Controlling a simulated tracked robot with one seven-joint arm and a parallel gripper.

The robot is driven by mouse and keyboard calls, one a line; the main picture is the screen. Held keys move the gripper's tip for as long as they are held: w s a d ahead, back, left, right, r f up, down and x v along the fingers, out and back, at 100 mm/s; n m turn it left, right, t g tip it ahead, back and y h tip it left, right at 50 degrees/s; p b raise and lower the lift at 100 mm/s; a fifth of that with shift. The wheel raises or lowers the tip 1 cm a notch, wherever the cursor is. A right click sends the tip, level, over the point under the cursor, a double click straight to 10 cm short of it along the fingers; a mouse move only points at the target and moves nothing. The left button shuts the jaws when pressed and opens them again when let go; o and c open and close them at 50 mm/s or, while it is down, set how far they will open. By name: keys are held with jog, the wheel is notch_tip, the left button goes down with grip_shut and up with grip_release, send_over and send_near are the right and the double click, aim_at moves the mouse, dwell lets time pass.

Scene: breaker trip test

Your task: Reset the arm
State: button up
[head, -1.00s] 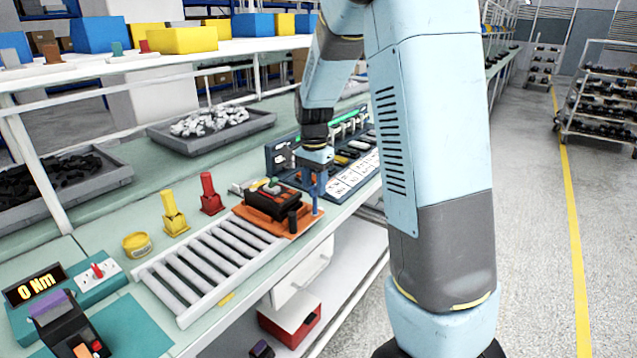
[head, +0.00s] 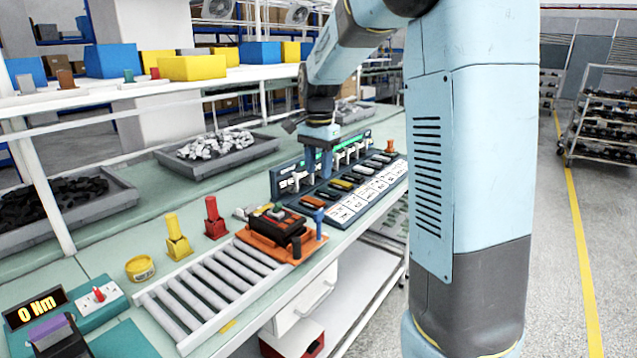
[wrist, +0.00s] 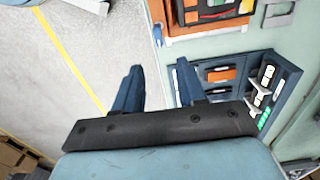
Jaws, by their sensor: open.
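My gripper (head: 325,163) is raised above the bench in the head view, in front of the dark blue test panel. In the wrist view its two blue fingers (wrist: 158,88) stand apart with nothing between them. It is open and empty. The black breaker unit (head: 277,222) sits on an orange carrier (head: 262,245) at the far end of the roller conveyor, below and left of my gripper. The carrier also shows at the top of the wrist view (wrist: 205,29). My arm's large link hides part of the bench's right side.
The test panel (head: 345,205) holds several coloured pieces and white labels. A roller conveyor (head: 205,290), yellow and red stands (head: 176,240), a yellow tape roll (head: 140,268) and a torque display (head: 34,308) are on the bench. Grey trays (head: 225,160) stand behind.

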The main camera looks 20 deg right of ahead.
jog(key=shift+r, duration=0.65)
jog(key=s+r+n+t, duration=0.3)
jog(key=s+n, duration=0.8)
jog(key=s, duration=1.8)
jog(key=shift+d+t, duration=0.45)
jog(key=shift+t, duration=0.85)
